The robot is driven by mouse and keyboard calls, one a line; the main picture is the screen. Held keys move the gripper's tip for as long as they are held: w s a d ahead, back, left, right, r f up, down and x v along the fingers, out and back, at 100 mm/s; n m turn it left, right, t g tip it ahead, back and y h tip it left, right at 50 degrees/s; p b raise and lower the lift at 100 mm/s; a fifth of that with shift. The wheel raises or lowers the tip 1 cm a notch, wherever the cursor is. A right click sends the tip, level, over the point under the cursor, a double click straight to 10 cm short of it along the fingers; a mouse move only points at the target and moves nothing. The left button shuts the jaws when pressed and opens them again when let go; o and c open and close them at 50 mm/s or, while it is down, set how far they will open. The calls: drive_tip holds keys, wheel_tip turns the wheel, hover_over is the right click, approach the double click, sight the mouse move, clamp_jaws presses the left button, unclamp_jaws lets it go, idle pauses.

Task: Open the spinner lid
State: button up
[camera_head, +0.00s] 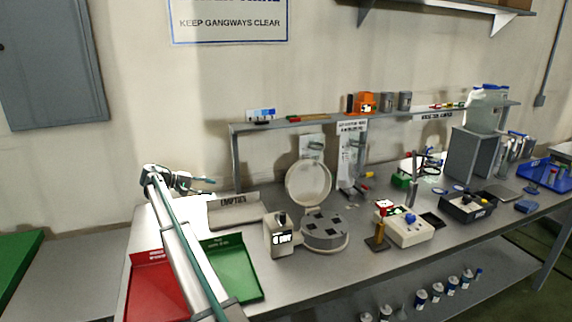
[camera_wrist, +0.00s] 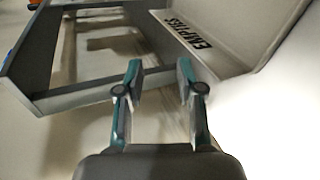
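The spinner (camera_head: 324,231) stands on the bench at the middle of the head view, with a dark-patterned round top and a white control box (camera_head: 281,236) at its left. Its round pale lid (camera_head: 308,183) stands upright at the back of the spinner, raised off the top. My gripper (camera_head: 208,182) is to the left of the lid, apart from it, above the back of the bench. In the wrist view my gripper (camera_wrist: 159,76) has its two fingers apart with nothing between them. The spinner does not show in the wrist view.
An "EMPTIES" box (camera_head: 234,210) lies below my gripper and shows in the wrist view (camera_wrist: 205,45). A red tray (camera_head: 160,285) and a green tray (camera_head: 232,268) are at the front left. A raised shelf (camera_head: 375,116) runs behind the spinner.

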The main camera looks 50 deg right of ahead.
sight(300, 168)
drive_tip(key=s+d+r+m+g+p, duration=0.1)
drive_tip(key=s+d+m+g, duration=0.1)
drive_tip(key=s+d, duration=0.6)
drive_tip(key=s+d+r+m+g+p, duration=0.2)
drive_tip(key=s+d+g, duration=0.2)
drive_tip(key=s+d, duration=0.4)
drive_tip(key=s+d+r+m+g+p, duration=0.2)
drive_tip(key=s+d+g, duration=0.1)
drive_tip(key=s+d, duration=0.6)
drive_tip(key=shift+d+r+y, duration=0.15)
drive_tip(key=shift+d+y, duration=0.05)
drive_tip(key=shift+d, duration=0.55)
drive_tip(key=shift+d+r+y, duration=0.1)
drive_tip(key=shift+d+y, duration=0.1)
drive_tip(key=shift+d, duration=0.5)
clamp_jaws()
